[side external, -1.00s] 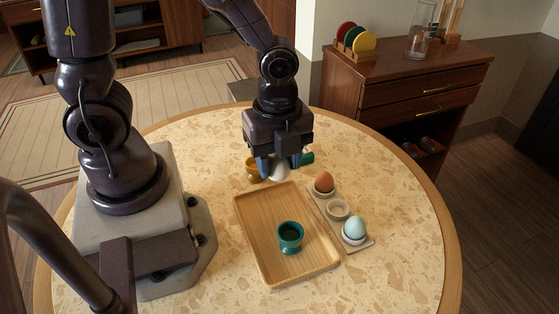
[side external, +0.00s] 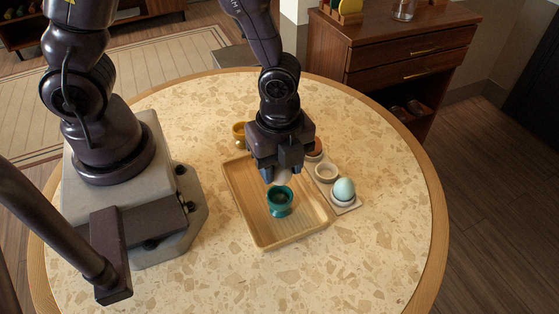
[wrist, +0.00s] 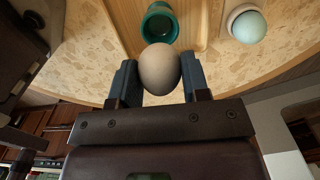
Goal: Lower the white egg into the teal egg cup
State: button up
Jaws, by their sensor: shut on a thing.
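The white egg (wrist: 159,69) is held between the two fingers of my gripper (wrist: 158,80), which is shut on it. In the side view the egg (side external: 282,178) shows only in part below my gripper (side external: 281,172). The teal egg cup (side external: 280,201) stands upright on the wooden tray (side external: 245,218) and looks empty. In the side view the egg appears just behind and above the cup. In the wrist view the cup (wrist: 160,24) lies just beyond the egg, which overlaps its near edge.
A yellow cup (side external: 239,130) stands behind the tray. The table front is clear.

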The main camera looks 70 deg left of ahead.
jog(key=shift+f, duration=0.15)
dwell(0.3)
jog(key=shift+f, duration=0.4)
jog(key=shift+f, duration=0.1)
dwell(0.4)
jog(key=o, duration=0.7)
jog(key=shift+o, duration=0.2)
